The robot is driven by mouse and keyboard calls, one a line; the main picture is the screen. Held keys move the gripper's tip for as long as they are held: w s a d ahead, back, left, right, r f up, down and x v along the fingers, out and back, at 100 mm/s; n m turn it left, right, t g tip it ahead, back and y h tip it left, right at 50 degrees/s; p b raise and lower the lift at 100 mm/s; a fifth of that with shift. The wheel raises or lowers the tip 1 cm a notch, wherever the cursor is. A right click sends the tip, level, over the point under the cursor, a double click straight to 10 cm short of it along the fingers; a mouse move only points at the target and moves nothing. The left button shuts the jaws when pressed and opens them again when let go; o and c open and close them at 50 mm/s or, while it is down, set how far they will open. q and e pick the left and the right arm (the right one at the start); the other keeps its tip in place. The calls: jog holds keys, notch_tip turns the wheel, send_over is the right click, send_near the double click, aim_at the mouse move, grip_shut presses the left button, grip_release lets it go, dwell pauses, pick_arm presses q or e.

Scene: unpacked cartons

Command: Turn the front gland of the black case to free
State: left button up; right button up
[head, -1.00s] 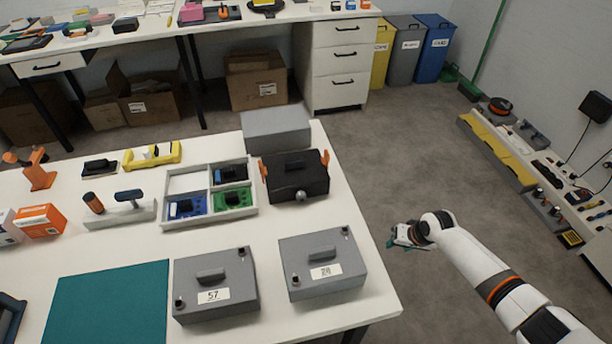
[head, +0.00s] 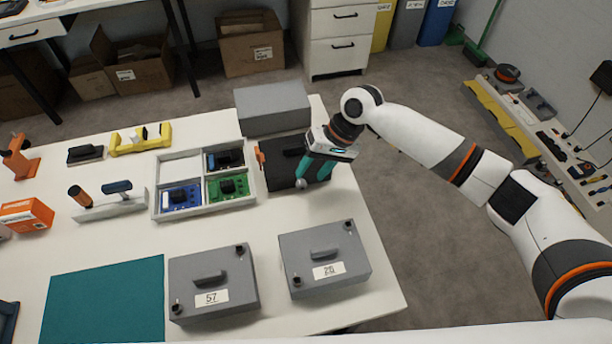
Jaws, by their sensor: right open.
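The black case (head: 278,165) stands near the far right part of the white table, with an orange latch on its left side. My right gripper (head: 316,176) is at the front right part of the case, its teal fingers apart and pointing down to its front side. The gripper and wrist cover the right part of the case and its front gland, so I cannot tell whether the fingers touch the gland or how it is turned. My left gripper is not in view.
A grey box (head: 273,108) stands just behind the case. A divided tray (head: 163,167) with circuit boards is close on its left. The teal mat (head: 105,303) is clear.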

aim_at(304, 182)
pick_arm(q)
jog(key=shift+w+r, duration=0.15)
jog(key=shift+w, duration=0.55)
pick_arm(e)
jog(key=shift+x, duration=2)
